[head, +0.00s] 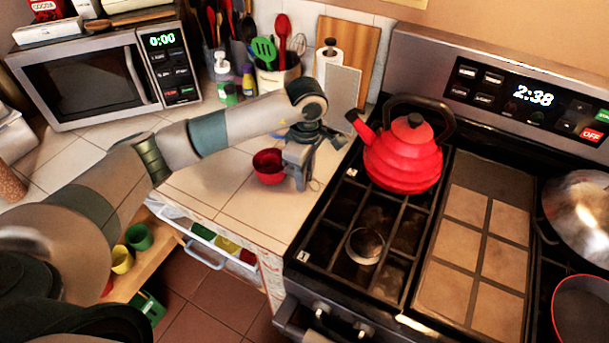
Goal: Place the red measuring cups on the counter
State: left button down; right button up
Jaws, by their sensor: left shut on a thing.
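A red measuring cup (268,167) is at the tiled counter (215,195), left of the stove. My left gripper (294,178) is shut on the cup's right side. The cup looks upright and close to the counter top, but I cannot tell whether it touches it. My left arm reaches across from the left, and the gripper points down. My right gripper is not in view. Another small red thing (247,257) shows at the open drawer, too small to name surely.
A red kettle (403,158) stands on the stove right of my gripper. A microwave (90,80) and utensil holders (277,78) stand at the back. An open drawer (205,252) holds green and yellow things below the counter. Counter tiles left of the cup are clear.

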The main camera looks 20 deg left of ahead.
pick_arm(q)
jog(key=shift+f, duration=0.5)
jog(key=shift+f, duration=0.15)
jog(key=c, duration=1.5)
grip_release()
jog(key=shift+c, duration=0.2)
jog(key=shift+r, duration=0.2)
